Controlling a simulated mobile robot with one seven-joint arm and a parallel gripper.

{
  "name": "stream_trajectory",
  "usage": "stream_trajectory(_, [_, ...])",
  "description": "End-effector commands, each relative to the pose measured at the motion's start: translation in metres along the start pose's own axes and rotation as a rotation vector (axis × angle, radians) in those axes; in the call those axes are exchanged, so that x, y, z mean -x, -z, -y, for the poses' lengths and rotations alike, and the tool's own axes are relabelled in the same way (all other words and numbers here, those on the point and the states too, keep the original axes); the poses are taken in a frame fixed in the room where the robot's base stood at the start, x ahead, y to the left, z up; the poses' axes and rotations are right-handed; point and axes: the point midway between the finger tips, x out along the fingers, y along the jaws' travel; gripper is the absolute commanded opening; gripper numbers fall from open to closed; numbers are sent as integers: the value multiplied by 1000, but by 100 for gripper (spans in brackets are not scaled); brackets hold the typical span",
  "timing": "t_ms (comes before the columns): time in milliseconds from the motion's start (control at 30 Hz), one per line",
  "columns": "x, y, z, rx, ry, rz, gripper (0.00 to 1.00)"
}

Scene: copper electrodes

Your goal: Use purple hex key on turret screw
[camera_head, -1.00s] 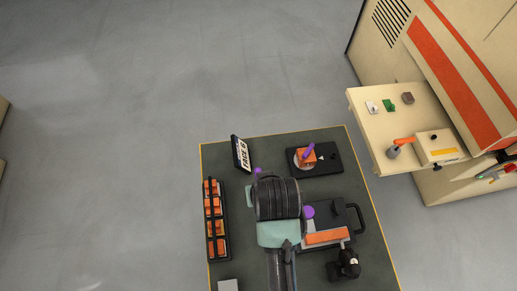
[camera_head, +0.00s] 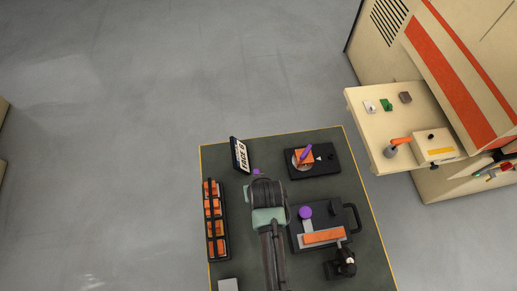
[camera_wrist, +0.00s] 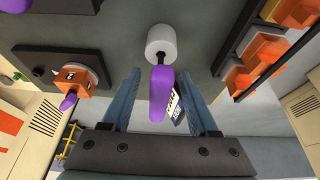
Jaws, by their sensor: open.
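A purple-handled hex key (camera_wrist: 160,92) stands in a white cylindrical holder (camera_wrist: 161,41) in the wrist view. My gripper (camera_wrist: 160,82) is open, its two blue fingers on either side of the purple handle with gaps visible. In the head view a bit of purple (camera_head: 258,171) shows just beyond my wrist; my gripper is hidden there. The turret, an orange block (camera_head: 300,158) with a purple piece on top, sits on a black base (camera_head: 325,160). The orange block also shows at left in the wrist view (camera_wrist: 76,80). I cannot make out its screw.
A "FACE" sign (camera_head: 241,155) stands at the table's far left. A black rack (camera_head: 222,215) of orange pieces lies left of my arm. Right of it is a black plate (camera_head: 340,220) with a purple knob and orange bar. A beige machine shelf (camera_head: 375,125) is beyond the table.

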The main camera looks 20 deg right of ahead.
Motion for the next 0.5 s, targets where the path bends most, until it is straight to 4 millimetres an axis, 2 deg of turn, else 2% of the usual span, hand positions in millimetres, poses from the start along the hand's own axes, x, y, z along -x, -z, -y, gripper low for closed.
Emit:
stream_trajectory(133, [-10, 0, 0, 0, 0, 0, 60])
stream_trajectory(400, [-12, 0, 0, 0, 0, -1, 60])
stream_trajectory(500, [-11, 0, 0, 0, 0, -1, 44])
